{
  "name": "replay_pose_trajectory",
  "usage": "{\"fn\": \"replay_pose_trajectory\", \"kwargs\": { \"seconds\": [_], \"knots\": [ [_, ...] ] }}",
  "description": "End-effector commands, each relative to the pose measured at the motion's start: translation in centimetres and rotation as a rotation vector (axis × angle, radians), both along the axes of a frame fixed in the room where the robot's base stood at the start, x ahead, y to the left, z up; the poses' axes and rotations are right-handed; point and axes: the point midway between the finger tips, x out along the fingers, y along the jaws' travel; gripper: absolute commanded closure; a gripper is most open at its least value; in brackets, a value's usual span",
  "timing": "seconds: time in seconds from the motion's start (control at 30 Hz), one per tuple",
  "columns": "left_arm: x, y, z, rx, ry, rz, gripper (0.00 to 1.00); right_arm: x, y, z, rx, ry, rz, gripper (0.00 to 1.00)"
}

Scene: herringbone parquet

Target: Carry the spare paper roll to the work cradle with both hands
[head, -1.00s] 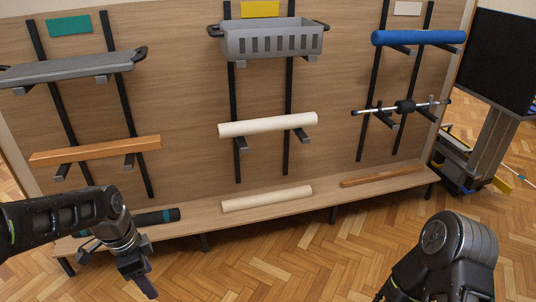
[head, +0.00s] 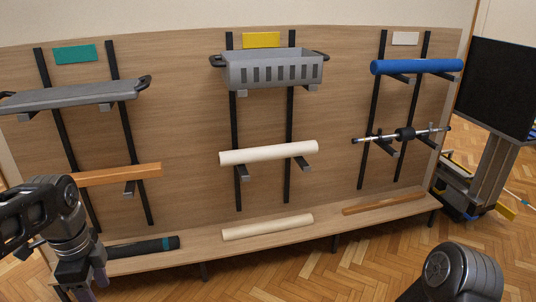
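Two cream paper rolls show in the middle bay. The upper roll (head: 268,153) lies across a pair of dark bracket arms (head: 300,167). The lower roll (head: 267,227) lies on the bench shelf straight below. The frame does not show which is the spare or which support is the work cradle. My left gripper (head: 90,284) points down at the lower left, in front of the shelf and well left of both rolls. It touches neither roll, and its finger gap is unclear. My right arm shows at the lower right, but its gripper is out of frame.
The bench shelf (head: 205,254) also bears a dark tube (head: 145,246) and a wooden strip (head: 385,202). A grey basket (head: 275,70), a blue roll (head: 418,67), a metal bar (head: 430,131), a grey tray (head: 70,96) and a wooden beam (head: 120,174) hang on brackets. Parquet is clear in front.

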Motion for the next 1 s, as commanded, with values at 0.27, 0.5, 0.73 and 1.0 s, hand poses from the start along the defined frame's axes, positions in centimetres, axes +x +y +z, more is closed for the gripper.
{"fn": "replay_pose_trajectory", "kwargs": {
  "seconds": [0.27,0.5,0.73,1.0],
  "knots": [
    [0.0,0.0,-0.1,0.000,0.000,0.001,0.40,0.0,0.0,0.0,0.000,0.000,0.000,0.64],
    [2.0,-3.2,-5.6,-0.052,0.000,0.088,0.40,0.0,0.0,0.0,0.000,0.000,0.000,0.64],
    [2.3,-13.9,-21.2,-0.221,0.040,0.466,0.40,0.0,0.0,0.0,0.000,0.000,0.000,0.64],
    [-7.7,-25.1,-35.3,-0.342,0.183,1.149,0.40,0.0,0.0,0.0,0.000,0.000,0.000,0.64]
  ]
}}
